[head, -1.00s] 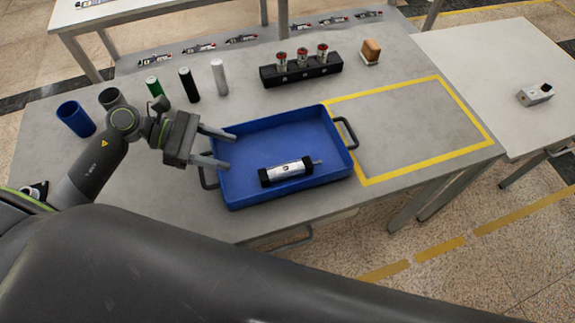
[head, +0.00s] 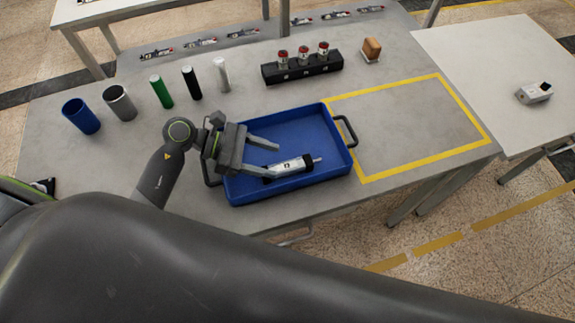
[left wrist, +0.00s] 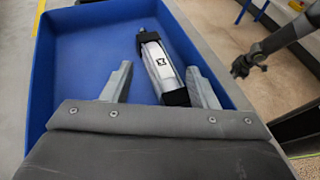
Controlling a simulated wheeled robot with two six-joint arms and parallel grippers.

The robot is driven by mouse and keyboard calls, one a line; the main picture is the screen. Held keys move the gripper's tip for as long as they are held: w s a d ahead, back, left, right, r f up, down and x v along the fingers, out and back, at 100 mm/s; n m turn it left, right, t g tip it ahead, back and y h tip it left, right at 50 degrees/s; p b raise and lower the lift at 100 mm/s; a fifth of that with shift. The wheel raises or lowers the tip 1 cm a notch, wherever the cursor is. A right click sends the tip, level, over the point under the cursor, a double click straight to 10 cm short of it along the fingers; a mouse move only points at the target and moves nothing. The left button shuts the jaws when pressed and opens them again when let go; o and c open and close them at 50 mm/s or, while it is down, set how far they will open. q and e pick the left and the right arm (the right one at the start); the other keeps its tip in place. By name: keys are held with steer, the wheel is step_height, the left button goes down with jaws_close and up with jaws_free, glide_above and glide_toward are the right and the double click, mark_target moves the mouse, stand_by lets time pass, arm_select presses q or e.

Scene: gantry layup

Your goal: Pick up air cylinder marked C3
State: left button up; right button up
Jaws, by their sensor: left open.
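The air cylinder (head: 291,167), silver with black ends and a thin rod, lies in the blue tray (head: 335,170). Its label is too small to read. It also shows in the left wrist view (left wrist: 158,62), lying between and beyond the finger lines, nearer the right finger. My left gripper (head: 270,160) is open and empty over the tray's left part, its fingers pointing toward the cylinder's near end; the lower finger overlaps that end in the head view. In the left wrist view, a dark arm end (left wrist: 240,66), likely my right one, hangs beyond the tray; its jaws are unclear.
The yellow-outlined area (head: 410,125) to the right is empty. The tray has raised walls and handles.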

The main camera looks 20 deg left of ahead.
mark_target(290, 166)
arm_select(q)
steer(key=shift+p+x, duration=0.4)
steer(key=shift+x, duration=1.7)
steer(key=shift+c, duration=0.4)
jaws_close()
